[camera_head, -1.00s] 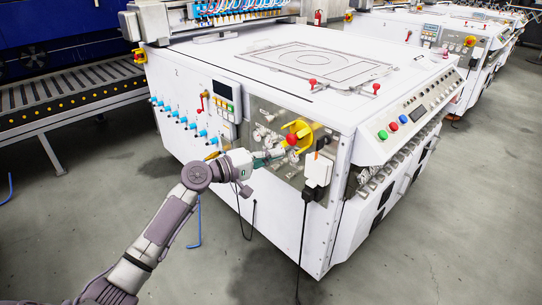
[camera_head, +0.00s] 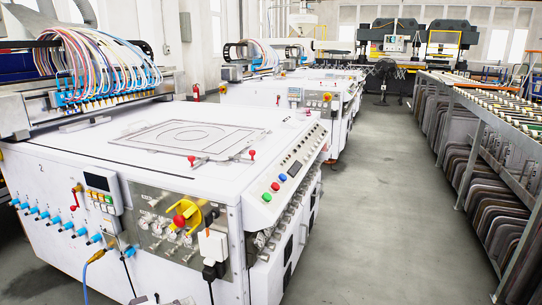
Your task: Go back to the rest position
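Neither of my grippers can be made out in the head view. Small grey and white parts show at the bottom edge, left of centre, probably mine, but too cut off to tell which part. The white machine (camera_head: 60,170) fills the left and lower part of the view. Its front panel holds a red knob on a yellow plate (camera_head: 186,219), with several gauges and fittings around it. A white box (camera_head: 213,244) with a black plug and cable sits right of the knob. A blue cable (camera_head: 86,274) hangs left of the panel, its upper end at the machine's front.
More white machines (camera_head: 296,92) stand in a row behind. A long rack (camera_head: 490,130) with several dark panels runs along the right. The grey floor (camera_head: 385,190) between machines and rack is clear.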

